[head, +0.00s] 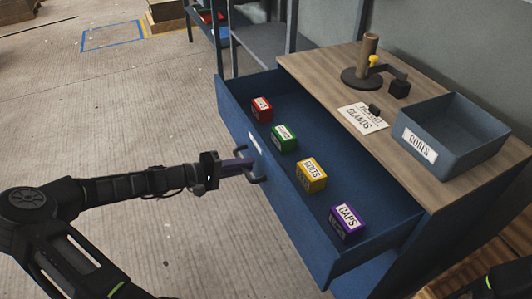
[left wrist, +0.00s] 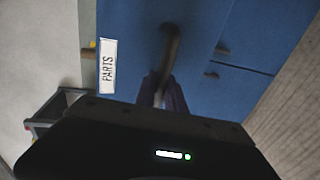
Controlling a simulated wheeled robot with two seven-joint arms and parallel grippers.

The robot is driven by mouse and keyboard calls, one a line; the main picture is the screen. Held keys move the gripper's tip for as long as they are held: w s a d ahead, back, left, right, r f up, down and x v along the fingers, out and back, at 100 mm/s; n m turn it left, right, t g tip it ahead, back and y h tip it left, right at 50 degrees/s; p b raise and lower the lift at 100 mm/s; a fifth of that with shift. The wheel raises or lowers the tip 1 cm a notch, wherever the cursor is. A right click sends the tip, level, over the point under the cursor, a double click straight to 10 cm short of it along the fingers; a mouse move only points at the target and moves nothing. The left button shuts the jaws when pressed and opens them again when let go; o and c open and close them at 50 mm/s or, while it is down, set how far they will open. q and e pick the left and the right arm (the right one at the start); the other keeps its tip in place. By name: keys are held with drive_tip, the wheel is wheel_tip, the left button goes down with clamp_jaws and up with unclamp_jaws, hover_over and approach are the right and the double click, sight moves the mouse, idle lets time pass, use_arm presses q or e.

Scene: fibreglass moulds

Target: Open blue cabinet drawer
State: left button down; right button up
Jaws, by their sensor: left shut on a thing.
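The blue cabinet (head: 408,238) stands at the right with a wooden top. Its top drawer (head: 300,213) is pulled well out and shows its inside. My left gripper (head: 247,166) is at the drawer's front and is shut on the drawer handle (head: 258,178). My right gripper does not show clearly; only a dark part of my arm is at the lower right of the head view.
In the drawer lie a red box (head: 262,109), a green box (head: 283,138), a yellow box (head: 311,175) and a purple CAPS box (head: 347,222). Open floor lies left.

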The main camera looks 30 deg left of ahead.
use_arm(q)
drive_tip(key=shift+f+p+v, duration=0.2)
drive_tip(key=shift+p+v, duration=0.05)
drive_tip(key=shift+v, duration=0.8)
drive_tip(key=shift+f+p+v, duration=0.25)
drive_tip(key=shift+v, duration=0.8)
drive_tip(key=shift+s, duration=0.1)
drive_tip(key=c, duration=1.4)
unclamp_jaws()
drive_tip(key=shift+c, duration=0.2)
drive_tip(key=v, duration=0.7)
drive_tip(key=shift+s+a, duration=0.25)
drive_tip(key=shift+s, duration=0.05)
